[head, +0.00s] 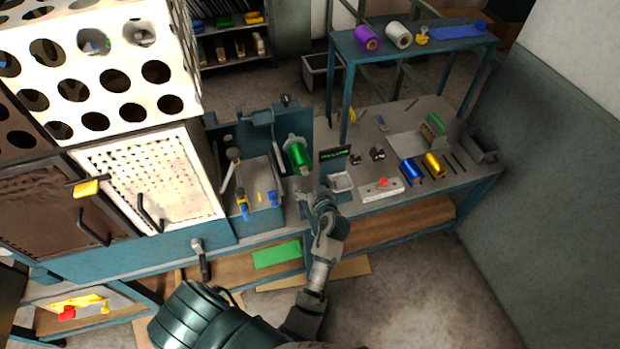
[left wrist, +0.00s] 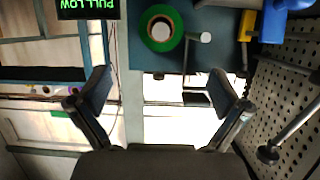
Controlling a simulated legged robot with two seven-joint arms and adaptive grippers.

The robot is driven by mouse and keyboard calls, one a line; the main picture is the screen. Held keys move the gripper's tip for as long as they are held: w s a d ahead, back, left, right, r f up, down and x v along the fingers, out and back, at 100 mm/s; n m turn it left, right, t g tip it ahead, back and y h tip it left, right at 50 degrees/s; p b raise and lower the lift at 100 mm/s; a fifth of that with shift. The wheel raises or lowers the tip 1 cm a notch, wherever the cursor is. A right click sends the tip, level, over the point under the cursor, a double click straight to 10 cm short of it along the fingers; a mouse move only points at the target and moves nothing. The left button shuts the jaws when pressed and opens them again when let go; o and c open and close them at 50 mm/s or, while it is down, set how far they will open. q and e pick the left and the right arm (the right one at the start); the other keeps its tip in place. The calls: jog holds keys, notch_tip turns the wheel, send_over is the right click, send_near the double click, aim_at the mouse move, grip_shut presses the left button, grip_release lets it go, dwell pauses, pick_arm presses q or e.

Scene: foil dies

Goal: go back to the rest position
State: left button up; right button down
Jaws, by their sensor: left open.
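My left gripper (head: 312,193) is at the front edge of the bench, just below the green foil roll (head: 298,156) in the head view. In the left wrist view the two fingers of this gripper (left wrist: 158,90) stand wide apart with nothing between them. The green roll (left wrist: 161,28) shows beyond the fingertips, apart from them. My right gripper is in neither view.
A small dark display (head: 334,153) and a light tray (head: 342,182) are close to the gripper. A white box with a red button (head: 381,190), a blue roll (head: 410,169) and a yellow roll (head: 434,164) lie to the right. A perforated white cabinet (head: 150,180) stands left.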

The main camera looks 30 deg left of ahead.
pick_arm(q)
jog(key=shift+a, duration=0.1)
dwell(0.4)
jog(key=s+d+f+m+g+h, duration=0.2)
jog(key=s+d+f+m+h, duration=0.25)
jog(key=s, duration=0.55)
jog(key=s+d+f+m+g+h, duration=0.25)
jog(key=s+f+m, duration=0.2)
jog(key=s, duration=0.45)
jog(key=s+d+f+m+g+h, duration=0.2)
jog(key=s+d+f+m+h, duration=0.15)
jog(key=s+f, duration=0.65)
jog(key=f, duration=1)
jog(key=s+f, duration=0.2)
jog(key=f, duration=1)
jog(key=s+a+f+g, duration=0.2)
jog(key=s+f, duration=1.3)
jog(key=s, duration=0.2)
jog(key=shift+a+f, duration=0.15)
jog(key=shift+f, duration=0.2)
